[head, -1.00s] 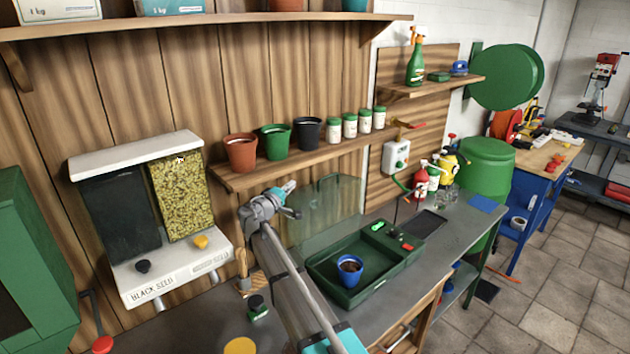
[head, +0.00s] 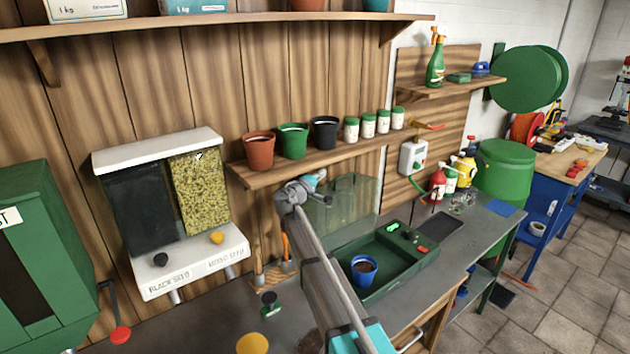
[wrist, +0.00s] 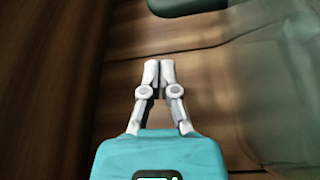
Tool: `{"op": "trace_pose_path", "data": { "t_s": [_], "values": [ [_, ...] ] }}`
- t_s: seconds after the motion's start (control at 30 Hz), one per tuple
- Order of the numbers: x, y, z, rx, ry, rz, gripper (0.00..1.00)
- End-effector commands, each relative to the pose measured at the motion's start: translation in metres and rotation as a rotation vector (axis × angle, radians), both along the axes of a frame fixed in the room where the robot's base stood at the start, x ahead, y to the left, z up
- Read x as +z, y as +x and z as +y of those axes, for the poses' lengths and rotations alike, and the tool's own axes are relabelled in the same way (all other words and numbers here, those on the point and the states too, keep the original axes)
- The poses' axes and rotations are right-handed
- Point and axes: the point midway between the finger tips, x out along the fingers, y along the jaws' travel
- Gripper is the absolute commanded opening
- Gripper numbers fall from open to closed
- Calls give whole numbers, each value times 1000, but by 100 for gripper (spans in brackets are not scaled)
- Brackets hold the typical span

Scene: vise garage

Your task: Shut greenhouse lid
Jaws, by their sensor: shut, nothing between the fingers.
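The greenhouse is a dark green tray (head: 345,245) on the workbench with a blue pot of soil (head: 364,269) in it. Its clear lid (head: 356,208) stands open, raised upright at the tray's back near the wooden wall. The lid also shows as a hazy pane at the right of the wrist view (wrist: 285,75). My gripper (head: 322,191) is at the upper left part of the lid, in front of or beside it; contact cannot be told. In the wrist view my gripper (wrist: 159,66) has its fingers together and empty.
A wall shelf (head: 325,156) with pots and several small jars runs just above the lid. A seed dispenser (head: 195,265) hangs to the left. Hand tools (head: 286,250) stand left of the tray.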

Motion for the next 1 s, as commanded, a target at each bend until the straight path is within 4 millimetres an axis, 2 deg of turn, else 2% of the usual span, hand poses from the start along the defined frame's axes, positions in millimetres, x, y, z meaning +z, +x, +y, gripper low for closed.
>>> {"op": "trace_pose_path", "data": {
  "t_s": [0.03,0.17,0.23,0.43,1.0],
  "values": [
    [1,9,-6,-3,0,-1,0],
    [2,25,-17,-2,0,0,0],
    [-2,9,-24,-1,0,0,0],
    [-5,-6,-36,-3,0,-1,0],
    [-5,-11,-41,-3,0,-1,0]
  ]
}}
